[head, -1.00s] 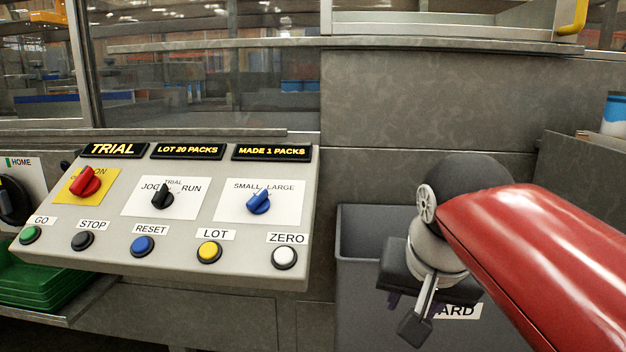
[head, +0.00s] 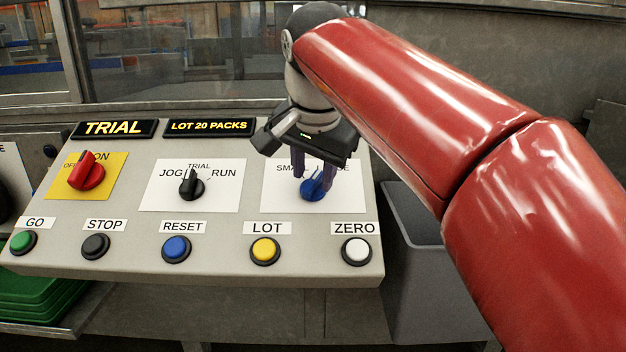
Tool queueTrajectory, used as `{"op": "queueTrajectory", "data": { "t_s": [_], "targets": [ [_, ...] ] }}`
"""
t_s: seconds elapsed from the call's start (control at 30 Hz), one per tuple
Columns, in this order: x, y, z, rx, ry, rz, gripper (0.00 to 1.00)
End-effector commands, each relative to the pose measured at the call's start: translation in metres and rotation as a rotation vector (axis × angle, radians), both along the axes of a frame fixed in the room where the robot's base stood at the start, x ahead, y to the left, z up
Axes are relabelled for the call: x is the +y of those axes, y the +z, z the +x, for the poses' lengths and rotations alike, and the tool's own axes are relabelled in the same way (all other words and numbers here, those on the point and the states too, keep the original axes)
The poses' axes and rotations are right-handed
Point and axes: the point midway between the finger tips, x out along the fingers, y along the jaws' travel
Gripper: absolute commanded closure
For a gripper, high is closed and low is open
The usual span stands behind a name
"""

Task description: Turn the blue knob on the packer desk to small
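The blue knob (head: 312,190) sits on a white label on the packer desk (head: 220,262), right of the black jog/run knob. Its label reads SMALL on the left and LARGE on the right, partly covered by my gripper. The knob's handle seems to lean up to the right, toward LARGE, but its top is partly hidden. My gripper (head: 312,173) hangs over the label from above, its dark purple fingers spread on either side of the knob's upper part. The left finger looks apart from the handle; contact on the right cannot be told.
The black jog/run knob (head: 191,186) and red knob (head: 86,173) stand to the left. Below is a row of buttons, with the yellow LOT button (head: 265,251) and white ZERO button (head: 356,251) nearest. A grey bin (head: 430,290) stands right of the desk.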

Motion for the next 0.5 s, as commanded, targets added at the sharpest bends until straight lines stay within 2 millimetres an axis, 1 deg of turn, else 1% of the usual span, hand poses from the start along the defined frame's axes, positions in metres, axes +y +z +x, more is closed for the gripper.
{"op": "queueTrajectory", "data": {
  "t_s": [0.03, 0.1, 0.4, 0.43, 0.5],
  "targets": [
    [0.0001, -0.0063, 0.0022, 0.003, 0.0, -0.001, 0.64],
    [0.0001, -0.01, 0.0043, 0.001, 0.0, 0.0, 0.64],
    [0.0001, -0.0122, 0.0061, -0.001, 0.0, 0.001, 0.64],
    [0.0001, -0.0123, 0.006, -0.001, 0.0, 0.001, 0.65],
    [0.0001, -0.0123, 0.0061, -0.001, 0.0, 0.001, 0.74]
  ]
}}
